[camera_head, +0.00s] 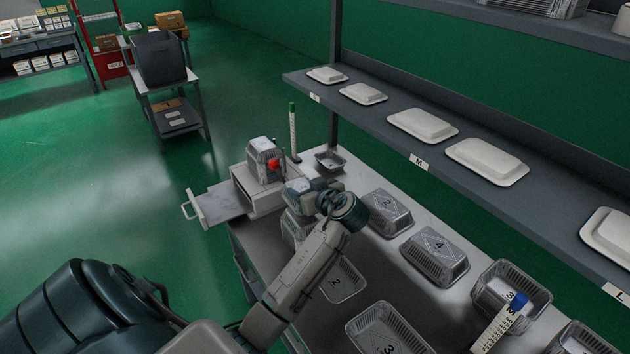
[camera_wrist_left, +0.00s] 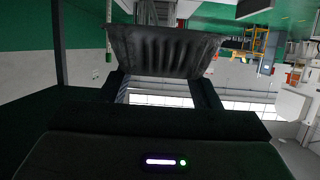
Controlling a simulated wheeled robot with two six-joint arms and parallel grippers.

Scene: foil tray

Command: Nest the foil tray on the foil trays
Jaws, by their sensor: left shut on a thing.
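My left gripper (camera_head: 312,190) is over the back part of the workbench, shut on a foil tray. In the left wrist view this tray (camera_wrist_left: 163,50) is dark, with ribbed walls, between the two fingers (camera_wrist_left: 160,84). In the head view the gripper and wrist hide much of it. Foil (camera_head: 293,228) shows just below the gripper; I cannot tell whether it is the held tray or a stack under it. Other foil trays lie on the bench: an open one marked 2 (camera_head: 343,281), and upturned ones marked 2 (camera_head: 387,212) and 4 (camera_head: 435,254). My right gripper is not in view.
A green-capped post (camera_head: 293,130) and a blue-capped post (camera_head: 500,325) stand up. A shelf (camera_head: 375,115) with white lidded trays overhangs the bench's right side.

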